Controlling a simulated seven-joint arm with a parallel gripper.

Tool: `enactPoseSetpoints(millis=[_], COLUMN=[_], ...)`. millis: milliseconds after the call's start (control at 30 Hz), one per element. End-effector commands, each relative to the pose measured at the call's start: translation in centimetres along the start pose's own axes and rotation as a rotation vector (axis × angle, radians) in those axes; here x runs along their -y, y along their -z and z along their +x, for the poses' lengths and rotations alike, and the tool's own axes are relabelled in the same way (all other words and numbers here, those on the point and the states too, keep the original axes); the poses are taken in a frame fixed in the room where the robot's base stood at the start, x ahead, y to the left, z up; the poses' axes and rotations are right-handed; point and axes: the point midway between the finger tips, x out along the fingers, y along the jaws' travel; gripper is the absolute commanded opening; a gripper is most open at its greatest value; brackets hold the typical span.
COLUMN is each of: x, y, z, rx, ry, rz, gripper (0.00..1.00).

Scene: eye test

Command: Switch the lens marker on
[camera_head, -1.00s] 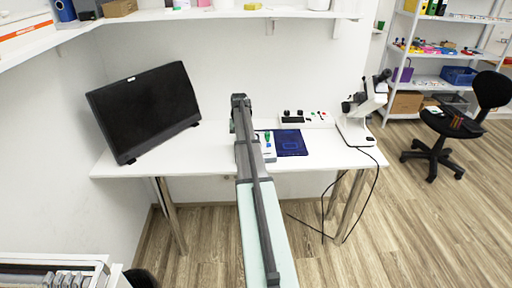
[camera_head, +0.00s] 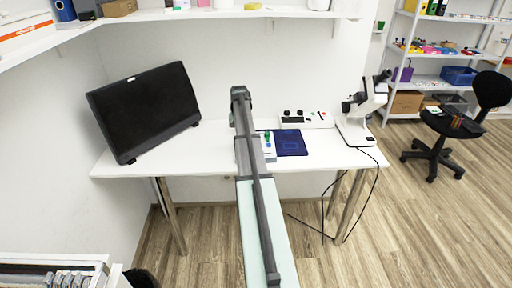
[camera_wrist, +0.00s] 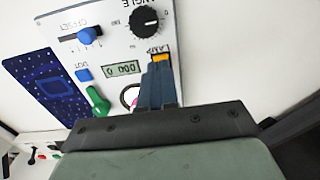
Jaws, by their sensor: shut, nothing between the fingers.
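A white control panel (camera_wrist: 110,50) fills the middle of the wrist view. It carries a black ANGLE knob (camera_wrist: 146,22), a blue OFFSET slider (camera_wrist: 87,36), a blue DOT button (camera_wrist: 83,74), a small display (camera_wrist: 121,69) with digits, a green handle (camera_wrist: 98,99) and an orange LAMP switch (camera_wrist: 160,58). My gripper (camera_wrist: 158,68) is shut and empty, with its tips beside the LAMP switch; I cannot tell whether they touch. The fingers partly hide a round pink-edged part (camera_wrist: 129,96). In the head view the panel (camera_head: 269,149) is partly behind my arm.
A dark blue pad (camera_head: 291,143) lies right of the panel. Behind it is a white box (camera_head: 318,120) with black knobs. A microscope (camera_head: 355,115) stands at the table's right end, a black monitor (camera_head: 145,108) at the left. The table (camera_head: 200,155) is clear between monitor and arm.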

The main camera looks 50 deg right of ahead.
Motion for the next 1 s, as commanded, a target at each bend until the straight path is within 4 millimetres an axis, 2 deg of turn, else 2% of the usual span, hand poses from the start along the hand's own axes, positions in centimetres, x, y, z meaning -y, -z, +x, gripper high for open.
enactPoseSetpoints(millis=[500, 1000], x=[0.0, 0.0], y=[0.0, 0.0], z=[-3.2, -3.5], rx=[0.000, 0.000], ry=[0.000, 0.000], rz=[0.000, 0.000], gripper=[0.00, 0.00])
